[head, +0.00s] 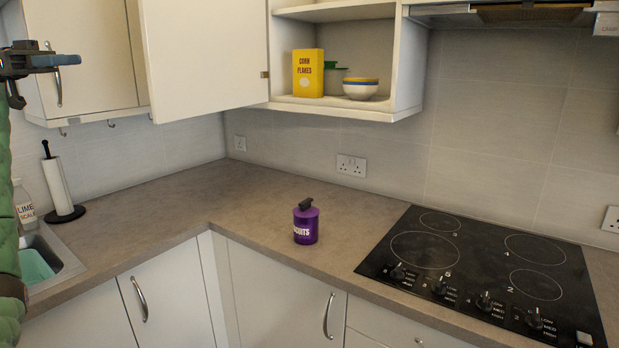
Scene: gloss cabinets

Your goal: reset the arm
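My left gripper (58,60) is at the upper left edge of the head view, raised in front of a closed wall cabinet. Its dark body is partly cut off by the picture edge, and I cannot tell how far its fingers are apart. No object shows in it. My green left arm (8,200) runs down the left edge. My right gripper is not in view.
A wall cabinet door (205,55) stands open, showing a corn flakes box (308,73) and bowls (360,89). A paper towel holder (57,185) and bottle (24,203) stand left.

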